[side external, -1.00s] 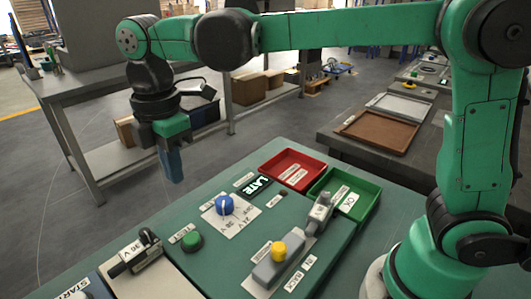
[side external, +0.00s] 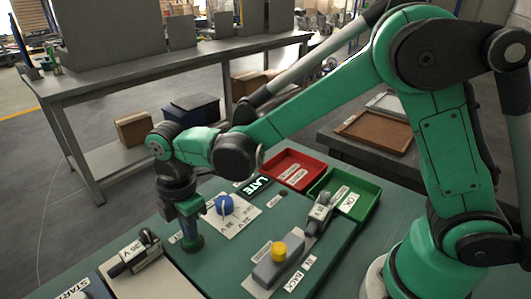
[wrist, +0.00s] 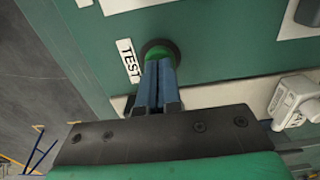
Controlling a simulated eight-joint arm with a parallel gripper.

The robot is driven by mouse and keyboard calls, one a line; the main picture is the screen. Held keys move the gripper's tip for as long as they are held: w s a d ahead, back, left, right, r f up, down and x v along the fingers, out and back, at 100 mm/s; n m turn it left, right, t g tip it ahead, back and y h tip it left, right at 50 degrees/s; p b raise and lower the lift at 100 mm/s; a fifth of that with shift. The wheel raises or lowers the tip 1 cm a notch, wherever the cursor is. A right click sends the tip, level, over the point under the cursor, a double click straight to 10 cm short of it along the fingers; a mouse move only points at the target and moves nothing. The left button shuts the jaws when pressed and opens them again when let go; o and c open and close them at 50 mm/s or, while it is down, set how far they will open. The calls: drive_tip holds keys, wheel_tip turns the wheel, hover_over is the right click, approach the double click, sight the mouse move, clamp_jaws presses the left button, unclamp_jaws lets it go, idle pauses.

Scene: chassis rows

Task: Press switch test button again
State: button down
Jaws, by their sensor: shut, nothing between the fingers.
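The green test button (wrist: 157,53) shows in the wrist view, set in a dark ring beside a white TEST label (wrist: 129,60). My gripper (wrist: 157,68) is shut and empty, its blue fingertips over the lower part of the button. In the side view my gripper (side external: 193,246) points straight down at the button's spot and hides most of the button. I cannot tell whether the fingertips press it in or only hover at it.
A blue knob (side external: 224,204) on a white plate stands close to the right of my gripper.

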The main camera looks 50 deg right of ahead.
drive_tip(key=shift+f, duration=1)
wheel_tip(320, 180, up, 14)
drive_tip(key=shift+r, duration=0.15)
drive_tip(key=s+d+f+m+t, duration=0.1)
drive_tip(key=s+d+m+t, duration=0.2)
drive_tip(key=d+m, duration=0.4)
drive_tip(key=s+d+f+m+t, duration=0.2)
drive_tip(key=s+d+m+t, duration=0.2)
drive_tip(key=d+m, duration=0.3)
drive_tip(key=m, duration=0.4)
drive_tip(key=shift+s+d+f, duration=0.15)
drive_tip(key=shift+d+f, duration=0.05)
drive_tip(key=shift+f, duration=0.1)
